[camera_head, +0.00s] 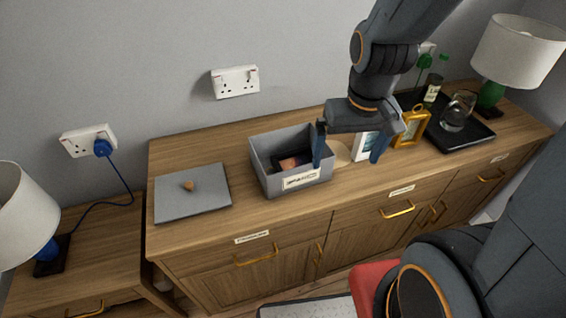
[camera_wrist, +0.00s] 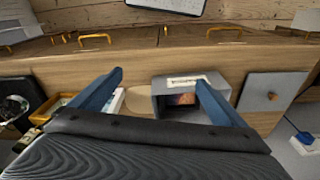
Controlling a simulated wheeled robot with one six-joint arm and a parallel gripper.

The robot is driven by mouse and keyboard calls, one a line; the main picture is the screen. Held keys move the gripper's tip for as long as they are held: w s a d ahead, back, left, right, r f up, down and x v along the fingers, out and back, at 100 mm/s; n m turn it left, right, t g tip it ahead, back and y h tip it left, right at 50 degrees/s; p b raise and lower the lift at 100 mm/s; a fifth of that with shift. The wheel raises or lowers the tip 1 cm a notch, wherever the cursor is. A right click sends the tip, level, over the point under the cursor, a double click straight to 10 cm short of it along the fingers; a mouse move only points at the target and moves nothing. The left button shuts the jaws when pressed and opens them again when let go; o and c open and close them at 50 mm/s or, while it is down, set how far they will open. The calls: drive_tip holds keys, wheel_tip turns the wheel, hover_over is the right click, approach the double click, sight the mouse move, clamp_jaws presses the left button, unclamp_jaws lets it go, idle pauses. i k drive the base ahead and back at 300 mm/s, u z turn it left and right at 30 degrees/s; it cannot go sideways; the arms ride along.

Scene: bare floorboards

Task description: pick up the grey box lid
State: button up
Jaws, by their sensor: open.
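The grey box lid (camera_head: 207,196) lies flat on the left part of the wooden sideboard, with a small brown knob (camera_head: 188,185) on top. It also shows at the right of the wrist view (camera_wrist: 258,101). The open grey box (camera_head: 258,163) stands just right of the lid, with a label on its front and dark and orange-brown items inside. My gripper (camera_head: 347,154) is open and empty, above the sideboard at the box's right side, away from the lid. In the wrist view its blue fingers (camera_wrist: 160,86) are spread, one overlapping the box.
Right of the box are a white frame (camera_head: 362,149), a gold lantern-like item (camera_head: 411,126) and a black tray (camera_head: 470,139) with a green bottle and a glass jug. Lamps stand at both ends. The sideboard (camera_head: 190,146) is clear around the lid.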

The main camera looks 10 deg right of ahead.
sight(179, 196)
drive_tip(key=k, duration=0.5)
drive_tip(key=z, duration=2.05)
drive_tip(key=k, duration=1.45)
drive_tip(key=u, duration=2.1)
drive_tip(key=i, duration=0.95)
drive_tip(key=z, duration=0.05)
